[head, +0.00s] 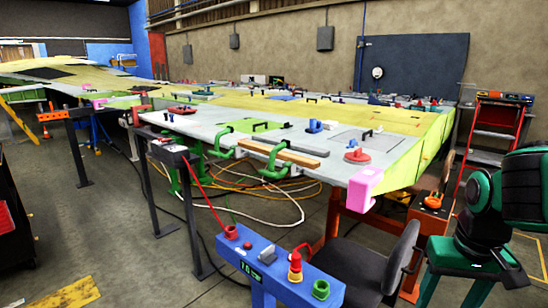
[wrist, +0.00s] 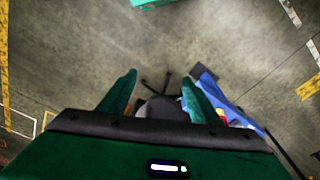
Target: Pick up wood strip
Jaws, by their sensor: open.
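The tan wood strip (head: 291,155) lies on the near edge of the large wing panel (head: 345,165) in the head view. A dark grey strip (head: 296,146) lies right beside it on its far side. Green clamps (head: 275,162) stand at the panel edge close to it. My gripper (wrist: 160,74) is open and empty in the wrist view, its two green fingers apart and pointing over the floor. The wood strip does not show in the wrist view. In the head view my green and black arm is at the right, well apart from the strip.
A blue tool stand (head: 285,277) with red and green parts stands in front of the wing. A dark chair (head: 362,265) is beside it. A pink block (head: 365,187) sits on the panel's near corner. A red ladder (head: 492,135) stands at the back right.

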